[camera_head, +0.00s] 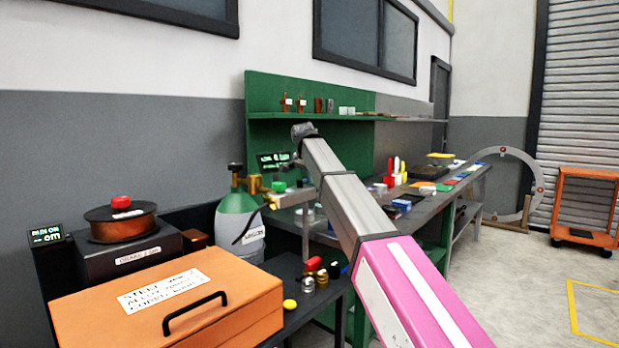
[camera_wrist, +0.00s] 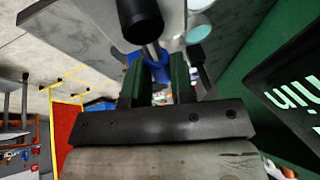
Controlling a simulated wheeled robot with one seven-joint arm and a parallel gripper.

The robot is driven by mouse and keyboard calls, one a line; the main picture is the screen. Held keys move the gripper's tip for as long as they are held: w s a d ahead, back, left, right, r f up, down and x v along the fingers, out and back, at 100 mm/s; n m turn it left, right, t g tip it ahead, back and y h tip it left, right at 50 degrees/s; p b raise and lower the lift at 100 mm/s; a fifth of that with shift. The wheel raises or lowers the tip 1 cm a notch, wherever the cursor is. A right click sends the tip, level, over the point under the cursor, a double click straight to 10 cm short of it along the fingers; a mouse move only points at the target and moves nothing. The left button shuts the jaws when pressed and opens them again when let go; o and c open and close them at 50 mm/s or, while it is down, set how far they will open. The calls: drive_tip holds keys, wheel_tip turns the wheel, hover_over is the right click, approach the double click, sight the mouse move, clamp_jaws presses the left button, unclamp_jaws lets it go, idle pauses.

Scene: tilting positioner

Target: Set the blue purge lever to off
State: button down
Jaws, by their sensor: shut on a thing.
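In the wrist view my gripper (camera_wrist: 157,66) has its two green fingers on either side of a blue part (camera_wrist: 158,74), which looks like the blue purge lever, and is shut on it. Much of the blue part is hidden by the fingers and by a black knob on a silver rod (camera_wrist: 152,50) in front. The lever's setting cannot be read. In the head view my arm reaches to the green back panel, beside a small display with green text (camera_head: 273,160). The fingers and the lever cannot be made out there.
A display with green text (camera_wrist: 300,95) stands close at the right in the wrist view. In the head view, a green gas cylinder (camera_head: 238,218) with a brass valve is left of my arm. An orange case (camera_head: 165,305) is at front left.

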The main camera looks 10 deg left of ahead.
drive_tip(key=shift+s+d+m+h, duration=0.25)
drive_tip(key=shift+m+h, duration=0.05)
drive_tip(key=shift+m, duration=0.4)
drive_tip(key=shift+s+d+m+h, duration=0.2)
drive_tip(key=shift+m+h, duration=0.1)
drive_tip(key=shift+m, duration=0.4)
drive_tip(key=c, duration=1)
unclamp_jaws()
drive_tip(key=shift+o, duration=0.2)
drive_tip(key=shift+r, duration=0.1)
drive_tip(key=v, duration=1)
drive_tip(key=shift+r, duration=0.35)
